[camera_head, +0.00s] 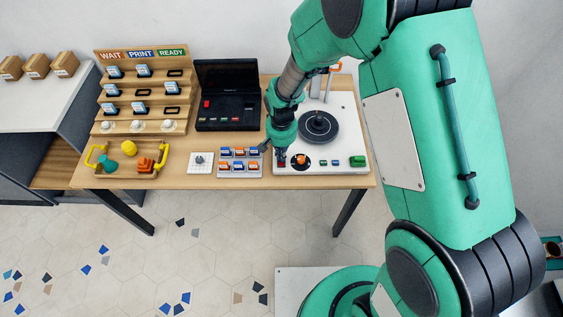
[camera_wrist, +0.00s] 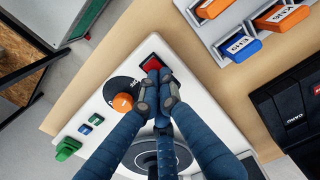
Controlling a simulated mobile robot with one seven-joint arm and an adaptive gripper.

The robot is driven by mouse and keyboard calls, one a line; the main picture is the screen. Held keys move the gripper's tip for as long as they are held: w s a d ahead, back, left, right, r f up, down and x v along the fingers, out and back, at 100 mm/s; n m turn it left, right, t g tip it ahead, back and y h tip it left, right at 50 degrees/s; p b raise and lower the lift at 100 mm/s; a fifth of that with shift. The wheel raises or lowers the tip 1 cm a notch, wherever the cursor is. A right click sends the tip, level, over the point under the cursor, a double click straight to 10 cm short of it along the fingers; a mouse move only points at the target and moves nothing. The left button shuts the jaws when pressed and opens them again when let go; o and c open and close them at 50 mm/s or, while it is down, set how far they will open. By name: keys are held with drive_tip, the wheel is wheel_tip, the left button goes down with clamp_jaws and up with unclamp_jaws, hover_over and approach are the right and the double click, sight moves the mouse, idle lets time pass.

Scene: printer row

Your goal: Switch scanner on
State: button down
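The scanner (camera_head: 345,133) is a white flat panel with a round dark turntable (camera_head: 318,126), on the right end of the wooden table. A red switch (camera_wrist: 152,63) sits in a dark frame near its front corner; in the head view it is partly hidden by my gripper. My gripper (camera_wrist: 158,92) is pointed down over the panel with its fingertips together and nothing between them. The tips are right beside the red switch; I cannot tell whether they touch it. In the head view my gripper (camera_head: 275,147) is above the panel's front left corner.
An orange knob (camera_wrist: 122,102) on a black disc is beside the switch, with small blue and green buttons and a green piece (camera_wrist: 68,148) further along. A rack of blue and orange labelled blocks (camera_head: 240,172) and a black case (camera_head: 228,124) stand left of the panel.

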drive_tip(key=shift+r+p, duration=2.4)
drive_tip(key=shift+r, duration=1.1)
